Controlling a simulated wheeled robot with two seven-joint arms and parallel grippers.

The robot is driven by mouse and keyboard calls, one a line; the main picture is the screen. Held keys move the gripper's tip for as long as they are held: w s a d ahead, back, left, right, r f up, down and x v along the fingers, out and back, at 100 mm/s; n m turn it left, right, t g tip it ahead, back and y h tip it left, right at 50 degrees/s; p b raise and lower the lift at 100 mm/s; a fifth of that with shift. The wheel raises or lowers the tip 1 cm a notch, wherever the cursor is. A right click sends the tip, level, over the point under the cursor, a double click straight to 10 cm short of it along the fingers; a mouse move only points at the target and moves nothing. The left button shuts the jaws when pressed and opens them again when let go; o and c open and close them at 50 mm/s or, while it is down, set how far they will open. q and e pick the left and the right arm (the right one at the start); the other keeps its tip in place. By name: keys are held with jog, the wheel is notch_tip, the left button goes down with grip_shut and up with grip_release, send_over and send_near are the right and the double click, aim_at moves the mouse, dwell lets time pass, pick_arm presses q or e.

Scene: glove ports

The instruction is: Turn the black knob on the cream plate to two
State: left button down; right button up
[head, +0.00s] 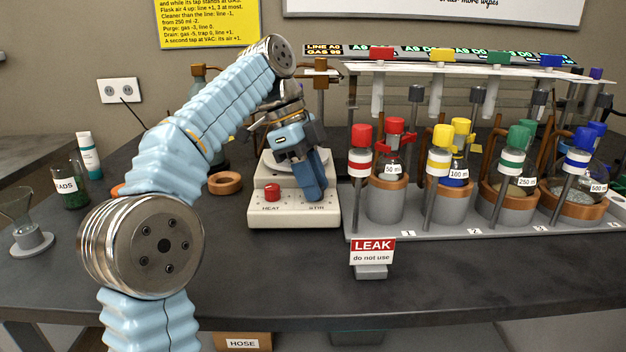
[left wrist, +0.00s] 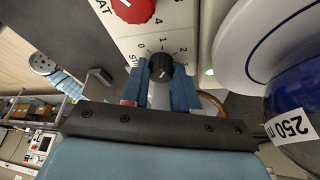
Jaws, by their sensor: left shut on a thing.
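The cream hot plate (head: 257,217) stands on the dark bench, with HEAT and STIR printed on its front. Its black knob (left wrist: 160,66) shows in the left wrist view, with the numbers 0, 1 and 2 beside it. I cannot surely read where its pointer stands. My left gripper (head: 314,190) reaches down over the STIR side, its blue fingers hiding the black knob in the head view. In the left wrist view the fingers (left wrist: 160,88) are on both sides of the knob, shut on it. My right gripper is in neither view.
A red knob (head: 272,192) sits left on the plate. A flask labelled 250 (left wrist: 293,125) is close by in the wrist view. A rack (head: 400,235) with several coloured-cap flasks stands right. A LEAK sign (head: 372,250) stands in front. The front bench is mostly clear.

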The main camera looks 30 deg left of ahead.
pick_arm(q)
jog(key=shift+m+g, duration=0.3)
jog(key=shift+m, duration=0.3)
jog(key=c, duration=0.9)
grip_release()
jog(key=shift+o, duration=0.2)
